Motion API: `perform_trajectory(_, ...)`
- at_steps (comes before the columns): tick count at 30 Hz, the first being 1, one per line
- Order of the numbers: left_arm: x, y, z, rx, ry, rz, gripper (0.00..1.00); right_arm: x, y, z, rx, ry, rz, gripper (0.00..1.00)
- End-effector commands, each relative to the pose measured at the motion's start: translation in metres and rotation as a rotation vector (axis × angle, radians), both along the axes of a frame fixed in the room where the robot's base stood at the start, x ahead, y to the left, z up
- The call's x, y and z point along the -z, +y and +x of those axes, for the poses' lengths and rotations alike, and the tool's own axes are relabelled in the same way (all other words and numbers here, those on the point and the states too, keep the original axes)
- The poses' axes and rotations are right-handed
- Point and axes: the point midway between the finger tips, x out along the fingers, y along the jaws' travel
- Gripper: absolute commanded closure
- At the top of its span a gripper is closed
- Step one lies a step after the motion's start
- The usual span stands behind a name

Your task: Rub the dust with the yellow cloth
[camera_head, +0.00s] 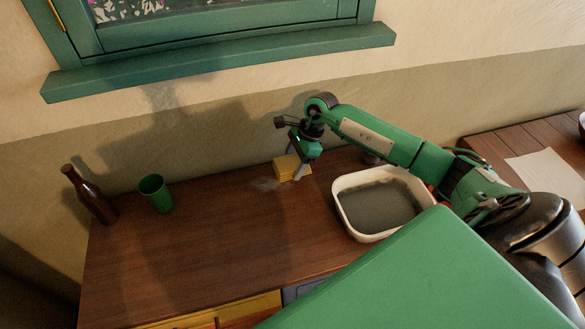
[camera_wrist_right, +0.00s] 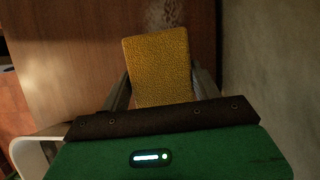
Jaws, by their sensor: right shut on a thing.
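The yellow cloth (camera_head: 290,168) is a folded block on the brown wooden top near the wall. My right gripper (camera_head: 299,174) is shut on it from above. In the right wrist view the yellow cloth (camera_wrist_right: 159,68) sits between the two fingers (camera_wrist_right: 160,92). The dust (camera_head: 264,184) is a faint pale grey patch on the wood just left of the cloth. It also shows in the right wrist view (camera_wrist_right: 165,14), beyond the cloth's far edge. I cannot tell whether the cloth touches the wood. My left gripper is not in view.
A white basin (camera_head: 341,204) with a dark grey inside stands right of the cloth, under my right arm. A green cup (camera_head: 155,194) and a brown bottle (camera_head: 90,196) stand at the left. The wood between cup and cloth is clear. A green window ledge (camera_head: 220,62) juts out above.

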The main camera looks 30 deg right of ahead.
Motion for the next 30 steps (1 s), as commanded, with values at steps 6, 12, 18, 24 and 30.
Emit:
perform_trajectory(6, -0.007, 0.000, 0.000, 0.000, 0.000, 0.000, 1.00, -0.022, -0.006, 0.002, 0.006, -0.002, 0.000, 0.55)
perform_trajectory(12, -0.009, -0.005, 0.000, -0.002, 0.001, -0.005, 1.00, -0.032, -0.010, 0.003, 0.010, 0.000, 0.000, 0.55)
perform_trajectory(18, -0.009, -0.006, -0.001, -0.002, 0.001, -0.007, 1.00, -0.033, -0.010, 0.003, 0.010, 0.000, 0.000, 0.55)
perform_trajectory(24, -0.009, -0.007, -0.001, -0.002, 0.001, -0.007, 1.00, -0.033, -0.010, 0.003, 0.010, 0.000, 0.001, 0.55)
perform_trajectory(30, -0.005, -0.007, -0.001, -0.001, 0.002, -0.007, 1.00, -0.031, -0.011, 0.003, 0.010, -0.001, 0.000, 0.55)
